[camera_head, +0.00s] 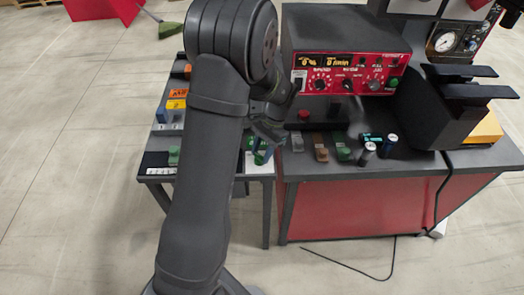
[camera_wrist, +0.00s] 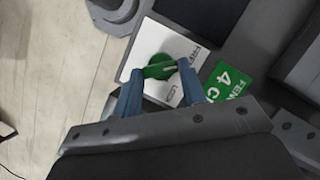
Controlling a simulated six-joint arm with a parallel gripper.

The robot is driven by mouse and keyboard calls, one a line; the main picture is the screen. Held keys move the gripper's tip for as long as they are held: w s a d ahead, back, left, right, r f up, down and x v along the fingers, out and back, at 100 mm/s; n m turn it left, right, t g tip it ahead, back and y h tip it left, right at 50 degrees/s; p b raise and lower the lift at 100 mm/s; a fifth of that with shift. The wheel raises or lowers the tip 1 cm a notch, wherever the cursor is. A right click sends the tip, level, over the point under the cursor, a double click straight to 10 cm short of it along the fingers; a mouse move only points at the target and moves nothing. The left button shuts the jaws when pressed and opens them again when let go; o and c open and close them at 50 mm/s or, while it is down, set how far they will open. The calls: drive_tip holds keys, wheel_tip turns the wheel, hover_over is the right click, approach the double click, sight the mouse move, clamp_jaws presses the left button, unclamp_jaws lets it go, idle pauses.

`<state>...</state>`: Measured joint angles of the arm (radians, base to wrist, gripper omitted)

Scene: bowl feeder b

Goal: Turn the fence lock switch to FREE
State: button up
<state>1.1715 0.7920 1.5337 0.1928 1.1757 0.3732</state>
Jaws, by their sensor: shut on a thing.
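The fence lock switch (camera_wrist: 160,69) is a round green knob with a raised grip bar, on a white plate (camera_wrist: 134,56) with small printed words near its right and lower edges. The words are rotated and hard to read; one looks like FREE. In the wrist view my gripper (camera_wrist: 161,75) has its two blue fingers at opposite ends of the bar, closed on it. A pale mark on the bar points to the right in the picture.
A green sign (camera_wrist: 232,84) lies beside the plate. In the head view a red control panel (camera_head: 345,76) stands behind on the right table, with cans (camera_head: 389,146) and small blocks in front. The left table (camera_head: 152,160) holds coloured blocks.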

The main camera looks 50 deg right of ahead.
drive_tip(key=shift+n, duration=0.6)
drive_tip(key=o, duration=1)
drive_tip(key=v, duration=1.7)
drive_tip(key=shift+w+r, duration=0.3)
drive_tip(key=shift+w, duration=0.05)
drive_tip(key=x, duration=1.7)
drive_tip(key=shift+s+f, duration=0.3)
